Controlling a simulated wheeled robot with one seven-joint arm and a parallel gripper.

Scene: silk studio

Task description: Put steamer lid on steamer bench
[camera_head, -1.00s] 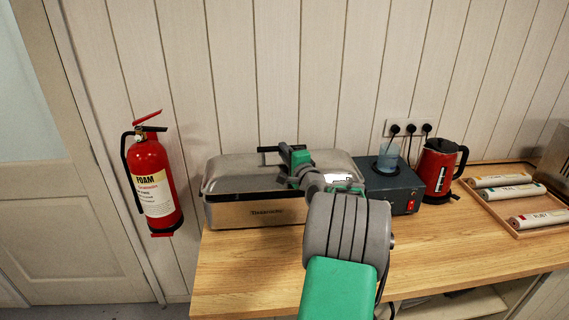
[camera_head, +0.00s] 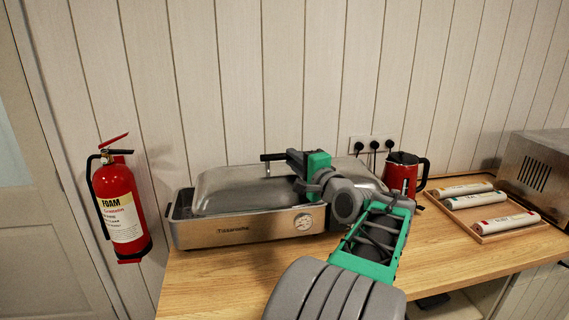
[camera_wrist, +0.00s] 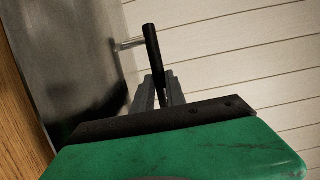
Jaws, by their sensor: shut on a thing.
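The steamer lid (camera_head: 235,187) is a grey metal cover with a black bar handle (camera_head: 271,157). It sits shifted right over the steamer base (camera_head: 245,229), whose left end shows uncovered; I cannot tell whether lid and base touch. My gripper (camera_head: 290,158) is shut on the handle from the right. In the wrist view the fingers (camera_wrist: 155,92) close around the black handle bar (camera_wrist: 151,48), beside the lid's metal face (camera_wrist: 75,60). The wooden bench (camera_head: 445,255) bears the steamer. The lid's right end is partly hidden by my arm.
A red kettle (camera_head: 405,172) stands right of the lid, behind my arm. Farther right are a tray (camera_head: 490,237) with several labelled rolls and a metal oven-like box (camera_head: 540,165). A fire extinguisher (camera_head: 120,210) hangs at the left. The bench front between my arm and tray is clear.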

